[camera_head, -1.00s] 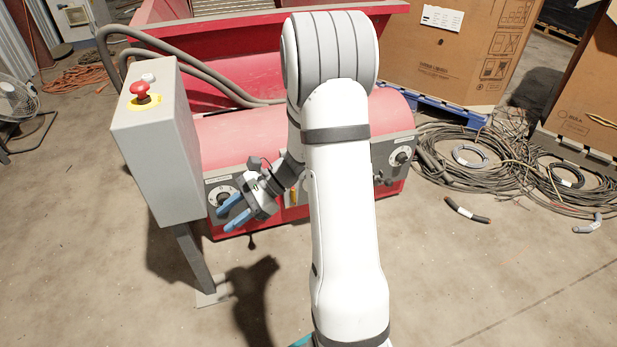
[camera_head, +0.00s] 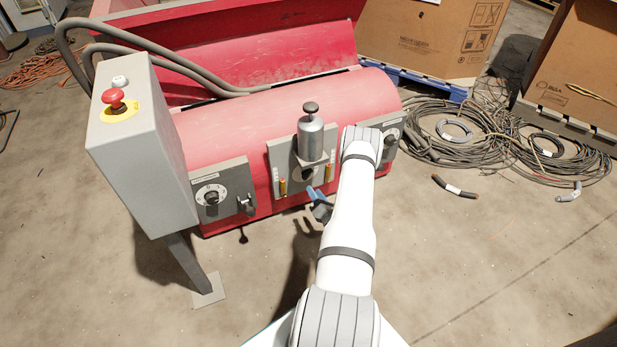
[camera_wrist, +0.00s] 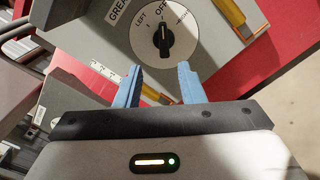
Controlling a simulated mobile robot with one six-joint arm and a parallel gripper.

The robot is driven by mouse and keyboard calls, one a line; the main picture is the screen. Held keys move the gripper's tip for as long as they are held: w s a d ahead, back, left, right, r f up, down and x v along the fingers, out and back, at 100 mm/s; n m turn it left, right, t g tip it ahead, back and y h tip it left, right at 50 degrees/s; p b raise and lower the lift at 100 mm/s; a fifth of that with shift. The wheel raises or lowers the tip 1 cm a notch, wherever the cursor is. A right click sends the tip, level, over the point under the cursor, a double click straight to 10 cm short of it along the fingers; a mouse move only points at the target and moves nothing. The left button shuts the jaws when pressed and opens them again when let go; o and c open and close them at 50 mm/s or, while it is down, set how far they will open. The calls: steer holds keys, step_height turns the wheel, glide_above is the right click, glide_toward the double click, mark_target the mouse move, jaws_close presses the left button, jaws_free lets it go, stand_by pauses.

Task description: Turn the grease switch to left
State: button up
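The grease switch (camera_wrist: 165,36) is a black knob on a round white dial, just beyond my fingertips in the wrist view. Its plate has a label starting "GREAS", and "LEFT" and "OFF" are readable on the dial. The knob stands nearly upright, seemingly towards "OFF". In the head view the switch (camera_head: 308,174) is a small dark knob below a metal grease canister (camera_head: 311,137). My gripper (camera_wrist: 159,73) is open and empty, its two blue fingers apart and short of the knob. In the head view my gripper (camera_head: 318,197) is partly hidden by my arm.
The red machine (camera_head: 225,130) carries a left dial panel (camera_head: 237,186) and another panel at right (camera_head: 393,137). A grey box with a red emergency button (camera_head: 114,98) stands at left. Cable coils (camera_head: 460,135) lie at right. The front floor is clear.

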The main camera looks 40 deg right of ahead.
mark_target(307, 178)
steer(key=b+x, duration=0.2)
steer(key=x, duration=0.5)
steer(key=shift+w+d+f+b, duration=0.15)
steer(key=shift+w+d+b, duration=0.1)
steer(key=shift+b, duration=0.15)
jaws_close()
